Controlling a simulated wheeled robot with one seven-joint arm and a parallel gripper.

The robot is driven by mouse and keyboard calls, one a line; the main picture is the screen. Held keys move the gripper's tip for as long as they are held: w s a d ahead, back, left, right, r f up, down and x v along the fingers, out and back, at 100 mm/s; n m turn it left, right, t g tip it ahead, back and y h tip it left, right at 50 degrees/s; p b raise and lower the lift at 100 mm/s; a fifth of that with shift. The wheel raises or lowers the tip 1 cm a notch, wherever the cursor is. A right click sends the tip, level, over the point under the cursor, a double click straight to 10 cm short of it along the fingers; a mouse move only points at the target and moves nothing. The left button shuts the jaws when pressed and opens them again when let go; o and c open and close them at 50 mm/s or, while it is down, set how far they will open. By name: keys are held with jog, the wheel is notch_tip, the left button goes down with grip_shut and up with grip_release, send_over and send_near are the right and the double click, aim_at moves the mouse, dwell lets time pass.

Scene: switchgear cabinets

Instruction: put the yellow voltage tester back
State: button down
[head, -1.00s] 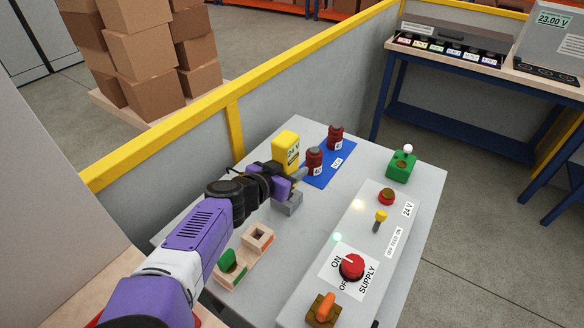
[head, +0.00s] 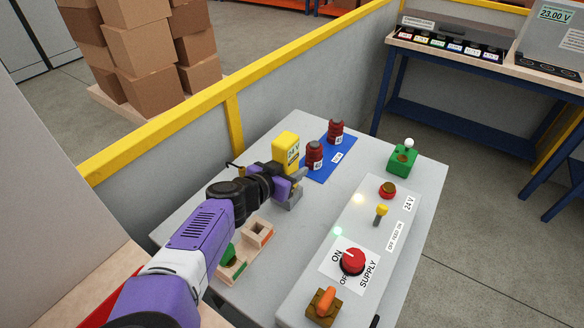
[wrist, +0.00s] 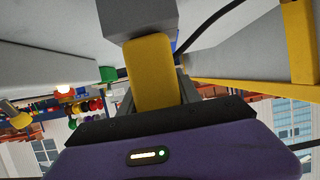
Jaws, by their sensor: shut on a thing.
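Two dark red cylinders (head: 314,155) stand on a blue mat (head: 322,174) behind the tester. A wooden holder (head: 258,233) with a green piece is at front left. The supply panel (head: 340,290) and a green block (head: 403,158) are to the right. A yellow-topped partition (head: 230,105) runs behind.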

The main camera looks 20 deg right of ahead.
jog(key=shift+f, duration=0.1)
jog(key=c, duration=0.8)
grip_release()
jog(key=shift+o, duration=0.2)
jog(key=shift+a, duration=0.1)
